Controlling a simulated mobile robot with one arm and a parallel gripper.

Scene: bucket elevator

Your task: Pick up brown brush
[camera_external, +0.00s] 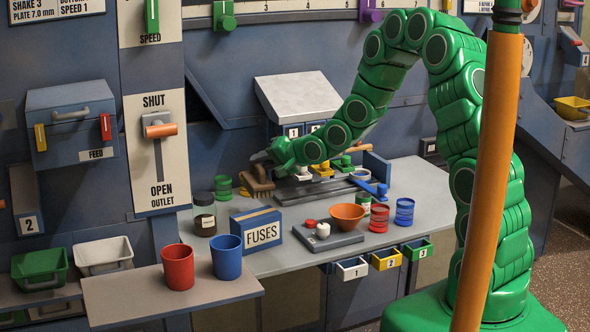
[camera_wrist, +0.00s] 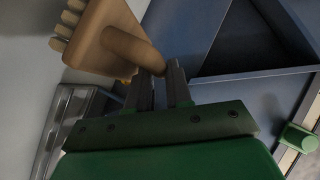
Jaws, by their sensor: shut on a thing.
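The brown brush (camera_external: 258,184) is at the back left of the grey bench, bristles pointing down. I cannot tell whether the bristles touch the bench. In the wrist view the brush (camera_wrist: 106,38) shows its tan block, its pale bristles at the upper left, and a rounded handle running to the fingers. My gripper (camera_external: 262,159) is at the brush's top. In the wrist view my gripper (camera_wrist: 161,76) is shut on the handle, whose end lies at the fingertips. The fingertips are partly hidden in the external view.
A metal tray (camera_wrist: 62,125) lies near the brush. The blue wall is close behind.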

